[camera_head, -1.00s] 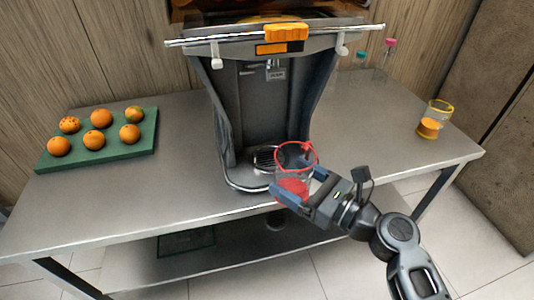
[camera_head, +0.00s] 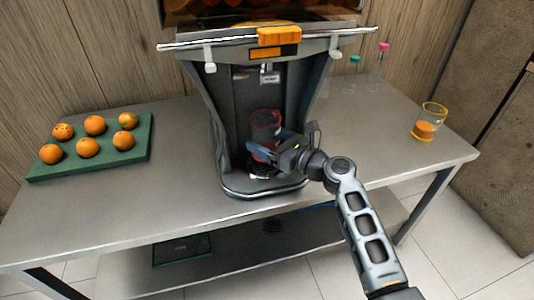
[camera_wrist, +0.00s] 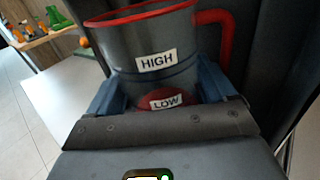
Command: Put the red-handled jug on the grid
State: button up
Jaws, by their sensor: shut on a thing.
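The red-handled jug (camera_head: 264,124) is clear, with a red rim and a red base. It is inside the juicer's bay, above or at the grid (camera_head: 262,170), which is partly hidden; I cannot tell whether the jug touches it. In the wrist view the jug (camera_wrist: 150,45) stands upright between the fingers, with HIGH and LOW labels facing me and its red handle (camera_wrist: 218,20) at the right. My gripper (camera_head: 268,150) is shut on the jug, low on its body. The juicer (camera_head: 228,110) stands around it, its spout (camera_head: 268,77) above the jug.
A green tray (camera_head: 90,168) with several oranges is on the table's left. A yellow-rimmed jug (camera_head: 428,122) with orange juice is at the right. Bottles with teal and pink tops (camera_head: 384,47) stand behind. The table's front left (camera_head: 130,215) is clear.

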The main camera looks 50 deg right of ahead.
notch_tip(320, 180, down, 4)
jog(key=shift+r+b, duration=0.1)
jog(key=shift+b, duration=0.6)
jog(key=shift+w+d+f, duration=0.15)
jog(key=shift+f, duration=0.1)
jog(key=shift+f, duration=0.1)
jog(key=o, duration=0.9)
jog(key=s, duration=1.2)
jog(key=shift+d, duration=0.1)
